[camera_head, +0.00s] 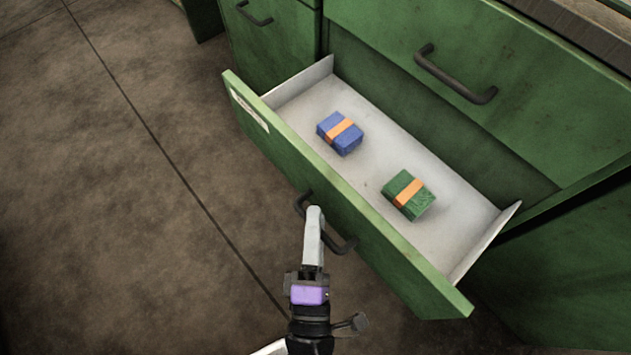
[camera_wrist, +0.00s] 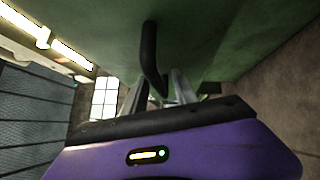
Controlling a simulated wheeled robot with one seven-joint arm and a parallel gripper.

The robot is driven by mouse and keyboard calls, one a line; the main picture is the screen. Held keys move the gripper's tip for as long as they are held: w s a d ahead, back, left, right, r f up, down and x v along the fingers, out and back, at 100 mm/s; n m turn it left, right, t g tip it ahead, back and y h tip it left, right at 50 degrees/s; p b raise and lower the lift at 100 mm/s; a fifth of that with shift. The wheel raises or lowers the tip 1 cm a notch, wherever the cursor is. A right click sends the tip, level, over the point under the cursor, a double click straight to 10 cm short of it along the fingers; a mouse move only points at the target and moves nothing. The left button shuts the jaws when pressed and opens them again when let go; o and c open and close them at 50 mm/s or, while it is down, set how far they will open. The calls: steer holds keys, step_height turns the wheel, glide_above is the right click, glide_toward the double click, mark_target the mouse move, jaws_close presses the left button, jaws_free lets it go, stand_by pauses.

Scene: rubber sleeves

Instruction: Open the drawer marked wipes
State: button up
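A green drawer front (camera_head: 390,258) stands well out from the cabinet, and its pale inside (camera_head: 365,168) shows. A white label (camera_head: 249,110) is on its upper left; its print is too small to read. The dark bar handle (camera_head: 338,245) is on the front, and it also shows in the wrist view (camera_wrist: 149,50). My gripper (camera_head: 314,213) is at the handle's left part and hides some of it. In the wrist view its two fingers (camera_wrist: 161,84) lie on either side of the bar, close to it, and appear shut on it.
A blue pack with an orange band (camera_head: 340,133) and a green pack with an orange band (camera_head: 409,195) lie apart in the drawer. A shut drawer (camera_head: 500,60) with a dark handle is above. Another cabinet front (camera_head: 272,45) is at left. The brown floor (camera_head: 110,220) is clear.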

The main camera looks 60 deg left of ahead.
steer(key=shift+d, duration=0.1)
steer(key=p+v, duration=0.1)
steer(key=v, duration=0.6)
steer(key=shift+s+d, duration=0.25)
steer(key=shift+f, duration=0.1)
steer(key=s+d+r+m+t+h, duration=0.1)
steer(key=d+r+m+t+h, duration=0.25)
steer(key=d+m+h, duration=0.85)
steer(key=s+d+r+m+t+h, duration=0.15)
steer(key=d+r+m+h, duration=0.3)
steer(key=d+m, duration=1.5)
step_height(320, 180, up, 31)
steer(key=p, duration=3.2)
steer(key=shift+w+d, duration=0.25)
steer(key=shift+d, duration=0.2)
